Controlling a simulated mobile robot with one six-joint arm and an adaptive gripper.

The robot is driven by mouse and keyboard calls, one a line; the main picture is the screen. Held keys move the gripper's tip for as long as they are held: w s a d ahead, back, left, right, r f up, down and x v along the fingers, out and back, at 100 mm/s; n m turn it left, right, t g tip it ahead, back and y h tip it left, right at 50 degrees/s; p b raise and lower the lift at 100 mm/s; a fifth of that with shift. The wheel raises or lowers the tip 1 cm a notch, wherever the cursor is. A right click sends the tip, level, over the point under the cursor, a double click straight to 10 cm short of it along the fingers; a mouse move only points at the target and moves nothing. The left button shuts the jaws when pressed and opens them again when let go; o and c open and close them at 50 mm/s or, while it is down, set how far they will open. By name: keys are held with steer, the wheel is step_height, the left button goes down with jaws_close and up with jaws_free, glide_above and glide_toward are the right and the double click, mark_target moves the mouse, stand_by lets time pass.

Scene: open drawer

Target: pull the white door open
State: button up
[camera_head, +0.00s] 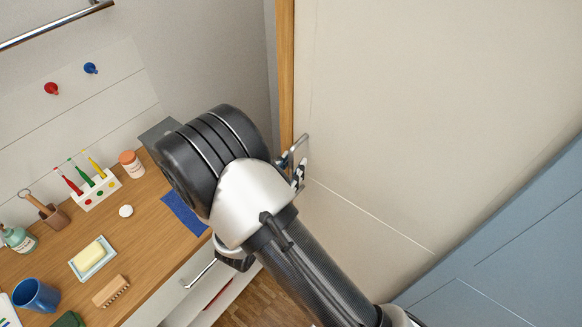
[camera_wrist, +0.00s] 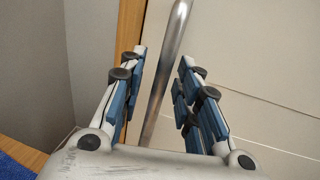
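The white door (camera_head: 400,110) is a large off-white panel, and it looks closed against the wooden strip (camera_head: 286,70) at its left edge. Its metal bar handle (camera_head: 304,139) is mostly hidden by my arm and gripper. The door panel also fills the right of the wrist view (camera_wrist: 260,55). There, the handle (camera_wrist: 168,65) runs up between the two fingers of my gripper (camera_wrist: 163,70). The fingers are open, one on each side of the bar, with visible gaps; I cannot tell the depth exactly. In the head view my gripper (camera_head: 297,170) is at the handle, partly hidden.
A wooden counter (camera_head: 150,235) at left holds a toothbrush holder (camera_head: 97,190), a soap dish (camera_head: 93,258), a blue cup (camera_head: 36,296) and a brush (camera_head: 111,291). A cabinet handle (camera_head: 200,274) sticks out below it. Blue-grey panels (camera_head: 510,250) stand at right.

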steer(key=shift+c, duration=0.2)
jaws_close()
stand_by(0.6)
